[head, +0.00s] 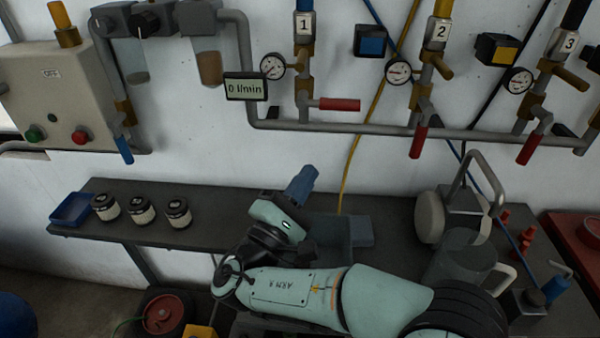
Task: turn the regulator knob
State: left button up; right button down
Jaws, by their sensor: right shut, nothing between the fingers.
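A black round knob (146,23) is on the front of a grey regulator unit in the pipe line on the wall at the upper left; I take it as the regulator knob. A second, smaller dark knob (104,26) is left of it. My right gripper (302,184) is shut and empty above the dark bench, below and to the right of the regulator, well apart from it. My left gripper is not in view.
A display (246,87) reads 0 l/min. Numbered pipes with gauges and red-handled valves line the wall. A grey OFF box (52,95) is at the left. Several small jars and a blue tray (55,221) stand on the bench (215,212). A jug (455,265) stands right of my arm.

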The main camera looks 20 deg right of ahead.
aim_at(141, 24)
jog(key=k+j, duration=0.2)
jog(key=j, duration=0.2)
jog(key=k+j, duration=0.2)
jog(key=j, duration=0.2)
jog(key=k+j, duration=0.2)
jog(key=j, duration=0.2)
